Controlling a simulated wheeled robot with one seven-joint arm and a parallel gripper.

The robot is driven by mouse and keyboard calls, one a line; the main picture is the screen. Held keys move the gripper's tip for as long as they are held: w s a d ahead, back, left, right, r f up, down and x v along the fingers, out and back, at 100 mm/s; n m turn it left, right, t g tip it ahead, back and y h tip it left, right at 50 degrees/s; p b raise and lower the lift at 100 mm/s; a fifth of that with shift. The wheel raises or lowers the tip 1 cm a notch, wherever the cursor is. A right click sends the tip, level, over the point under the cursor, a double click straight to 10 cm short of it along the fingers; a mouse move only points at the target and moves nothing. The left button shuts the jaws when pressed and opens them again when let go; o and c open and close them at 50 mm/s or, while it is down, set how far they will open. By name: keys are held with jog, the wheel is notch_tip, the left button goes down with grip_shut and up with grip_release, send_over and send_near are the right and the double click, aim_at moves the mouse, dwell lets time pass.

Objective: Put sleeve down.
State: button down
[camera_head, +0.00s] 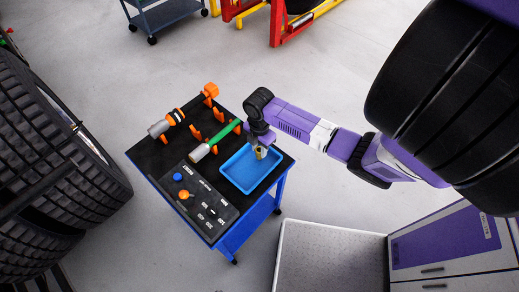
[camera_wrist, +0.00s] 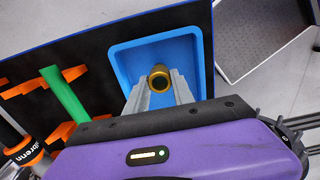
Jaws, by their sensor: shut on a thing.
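The sleeve (camera_wrist: 159,79) is a small brass-coloured ring with a dark bore, seen nearly end-on in the wrist view. My gripper (camera_wrist: 160,92) is shut on it, one finger at each side. In the head view the sleeve (camera_head: 261,153) shows below my gripper (camera_head: 261,148), over the blue tray (camera_head: 236,182). The wrist view also shows the blue tray (camera_wrist: 122,60) behind the sleeve. I cannot tell whether the sleeve touches the tray floor.
The black-topped cart (camera_head: 149,158) carries a green-handled tool (camera_head: 226,133), an orange and grey tool (camera_head: 160,128) in orange holders, and a control panel (camera_head: 209,205) with blue and orange knobs. Large tyres (camera_head: 50,150) stand at left. A cabinet (camera_head: 450,245) stands at lower right.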

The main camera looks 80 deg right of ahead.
jog(key=shift+f, duration=0.55)
jog(key=c, duration=1.1)
grip_release()
jog(key=shift+f, duration=0.1)
